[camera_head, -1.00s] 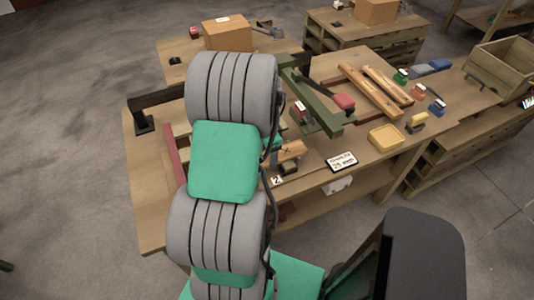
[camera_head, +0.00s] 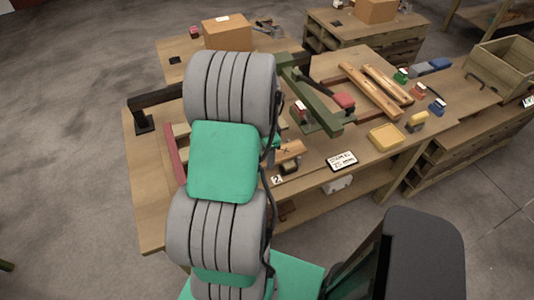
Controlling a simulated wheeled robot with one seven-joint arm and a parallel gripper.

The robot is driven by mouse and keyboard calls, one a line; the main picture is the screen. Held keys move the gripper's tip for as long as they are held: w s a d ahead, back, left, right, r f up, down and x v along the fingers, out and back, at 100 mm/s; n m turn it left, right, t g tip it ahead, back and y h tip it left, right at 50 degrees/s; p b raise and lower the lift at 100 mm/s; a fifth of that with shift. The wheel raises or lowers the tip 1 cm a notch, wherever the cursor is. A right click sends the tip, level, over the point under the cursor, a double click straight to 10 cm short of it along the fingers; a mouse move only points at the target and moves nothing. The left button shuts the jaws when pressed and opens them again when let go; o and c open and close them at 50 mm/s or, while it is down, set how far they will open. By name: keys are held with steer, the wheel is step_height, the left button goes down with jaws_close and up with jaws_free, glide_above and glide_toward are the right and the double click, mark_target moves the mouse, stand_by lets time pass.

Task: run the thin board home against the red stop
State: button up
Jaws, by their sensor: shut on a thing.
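A short piece of light wood (camera_head: 289,151) shows just right of my arm, at the front of the workbench; I cannot tell whether it is the thin board, since my arm covers the area to its left. A dark red strip (camera_head: 173,152) lies along the left part of the bench, partly behind my arm. A red block (camera_head: 343,102) sits near the end of a green beam. I cannot tell which of these reds is the stop. My gripper is hidden behind my own arm links, so its hold and any contact with the stop do not show.
The green beam (camera_head: 306,93) crosses the bench right of my arm. Two long wooden pieces (camera_head: 370,91) lie farther right. The bench's front left corner (camera_head: 152,215) is clear.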

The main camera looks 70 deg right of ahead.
steer(key=shift+w+a, duration=0.3)
steer(key=shift+w, duration=0.05)
steer(key=o, duration=1.6)
steer(key=shift+o, duration=0.2)
step_height(320, 180, up, 8)
steer(key=shift+f+b, duration=0.1)
steer(key=shift+b, duration=0.55)
